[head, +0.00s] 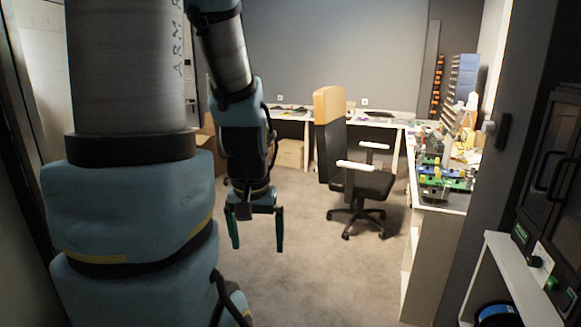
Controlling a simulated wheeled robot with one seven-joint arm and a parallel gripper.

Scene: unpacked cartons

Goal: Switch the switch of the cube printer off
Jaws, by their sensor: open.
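A black boxy machine (553,170) stands at the right edge in the head view, cut off by the frame; it looks like the cube printer. It has dark handles on its front. A pale plate on its lower front carries a small dark knob or switch (535,262) with green marks close by. Its on or off position is too small to tell. My gripper (257,247) hangs left of centre, fingers pointing down, open and empty. It is in the free space over the carpet, far to the left of the machine and not touching anything.
A white shelf (495,262) stands under the machine, with a blue spool (495,312) inside. A grey door or panel edge (492,150) rises beside it. A cluttered desk (455,200) runs along the right; an office chair (362,185) stands mid-room. Carpet in front is clear.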

